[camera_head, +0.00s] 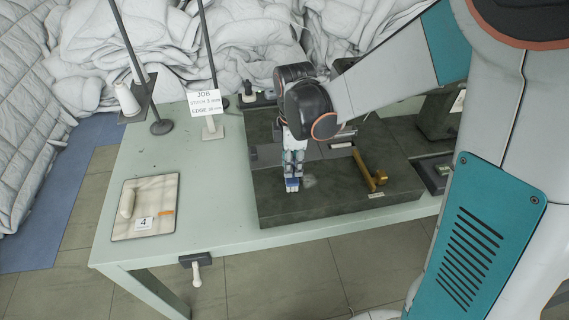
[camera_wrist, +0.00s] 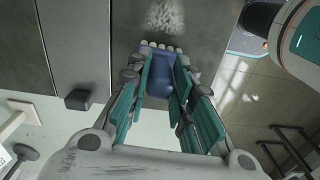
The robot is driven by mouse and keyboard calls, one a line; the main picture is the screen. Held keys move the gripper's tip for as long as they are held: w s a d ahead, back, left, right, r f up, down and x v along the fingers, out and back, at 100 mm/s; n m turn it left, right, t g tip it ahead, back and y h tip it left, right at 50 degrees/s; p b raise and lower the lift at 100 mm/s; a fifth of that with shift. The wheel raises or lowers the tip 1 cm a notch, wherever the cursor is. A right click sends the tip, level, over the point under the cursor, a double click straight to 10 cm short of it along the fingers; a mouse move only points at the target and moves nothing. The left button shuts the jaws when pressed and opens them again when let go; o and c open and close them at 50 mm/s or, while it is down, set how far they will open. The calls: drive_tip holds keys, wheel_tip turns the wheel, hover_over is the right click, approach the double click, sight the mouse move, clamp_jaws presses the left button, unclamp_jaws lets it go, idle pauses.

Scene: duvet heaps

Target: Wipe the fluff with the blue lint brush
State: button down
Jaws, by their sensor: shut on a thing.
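My gripper (camera_wrist: 158,95) is shut on the blue lint brush (camera_wrist: 160,75), which sits between its two fingers. In the head view my gripper (camera_head: 292,172) points down over the dark slab (camera_head: 275,213), and the brush (camera_head: 292,185) shows as a small blue block at its tip. The fluff (camera_wrist: 165,17) is a pale, whitish patch on the dark surface, just beyond the brush's front edge in the wrist view. In the head view the fluff (camera_head: 309,182) is a faint patch just right of the brush. I cannot tell whether the brush touches the slab.
A brass-coloured tool (camera_head: 366,172) lies on the slab to the right. A tray (camera_head: 120,228) with a pale roll sits at the table's left. A JOB sign (camera_head: 205,103) and thread stands (camera_head: 160,127) are at the back left. The front left tabletop (camera_head: 215,235) is clear.

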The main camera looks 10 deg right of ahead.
drive_tip(key=shift+d+r, duration=0.1)
drive_tip(key=shift+d, duration=3.7)
drive_tip(key=shift+s, duration=0.7)
drive_tip(key=shift+a, duration=5.4)
drive_tip(key=shift+d+f+b, duration=0.15)
drive_tip(key=shift+d, duration=2.55)
drive_tip(key=shift+d+f+b, duration=0.1)
drive_tip(key=shift+d+b, duration=0.05)
drive_tip(key=shift+d, duration=2.55)
drive_tip(key=shift+r, duration=0.15)
drive_tip(key=shift+r+p, duration=2.35)
drive_tip(key=shift+r, duration=0.55)
